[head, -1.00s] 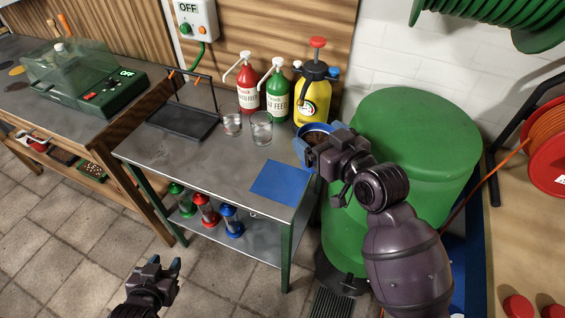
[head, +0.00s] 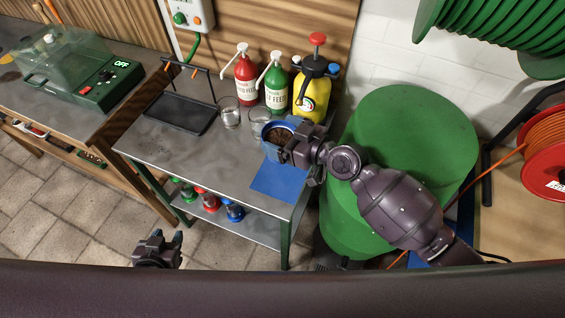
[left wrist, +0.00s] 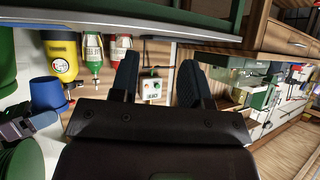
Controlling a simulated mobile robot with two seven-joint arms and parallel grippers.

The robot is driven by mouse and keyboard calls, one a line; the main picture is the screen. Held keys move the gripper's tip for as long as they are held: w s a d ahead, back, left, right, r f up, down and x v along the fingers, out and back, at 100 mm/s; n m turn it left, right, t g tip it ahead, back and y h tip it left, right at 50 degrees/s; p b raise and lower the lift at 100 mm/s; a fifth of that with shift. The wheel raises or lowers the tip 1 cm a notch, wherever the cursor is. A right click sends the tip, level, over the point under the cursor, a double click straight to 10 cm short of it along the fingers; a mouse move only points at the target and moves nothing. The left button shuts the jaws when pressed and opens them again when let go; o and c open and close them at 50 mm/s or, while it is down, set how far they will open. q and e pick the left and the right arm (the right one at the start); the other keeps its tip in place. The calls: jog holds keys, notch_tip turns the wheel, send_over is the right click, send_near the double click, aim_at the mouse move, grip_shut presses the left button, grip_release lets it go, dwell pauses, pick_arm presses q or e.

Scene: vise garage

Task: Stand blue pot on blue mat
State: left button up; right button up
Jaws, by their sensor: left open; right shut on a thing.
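The blue pot (head: 268,132), with dark brown contents, is held by my right gripper (head: 289,146), which is shut on its side. It looks upright, over the far edge of the blue mat (head: 278,183); I cannot tell if its base touches anything. The flat mat lies at the table's right front corner, its near part bare. The pot also shows at the left of the left wrist view (left wrist: 47,92). My left gripper (head: 163,240) is open and empty, low in front of the table; its spread fingers show in the left wrist view (left wrist: 158,82).
Two clear glasses (head: 229,112) stand just left of the pot. Behind are a red bottle (head: 246,82), a green bottle (head: 276,85) and a yellow sprayer (head: 311,95). A black tray (head: 181,113) lies further left. A green barrel (head: 410,130) stands right of the metal table (head: 190,150).

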notch_tip(320, 180, down, 7)
jog(key=shift+f+b, duration=0.1)
jog(key=shift+b, duration=0.75)
jog(key=shift+f, duration=0.3)
notch_tip(320, 180, down, 4)
jog(key=b, duration=0.2)
jog(key=shift+b, duration=0.3)
pick_arm(q)
jog(key=shift+w+d+f, duration=0.15)
jog(key=shift+w+f, duration=0.8)
jog(key=shift+f, duration=0.1)
pick_arm(e)
jog(key=shift+f, duration=0.15)
pick_arm(q)
jog(key=shift+f, duration=0.1)
pick_arm(e)
jog(key=o, duration=0.6)
jog(key=shift+f, duration=0.1)
jog(key=shift+o, duration=0.7)
pick_arm(q)
jog(key=shift+s+f, duration=0.15)
jog(key=shift+f, duration=0.1)
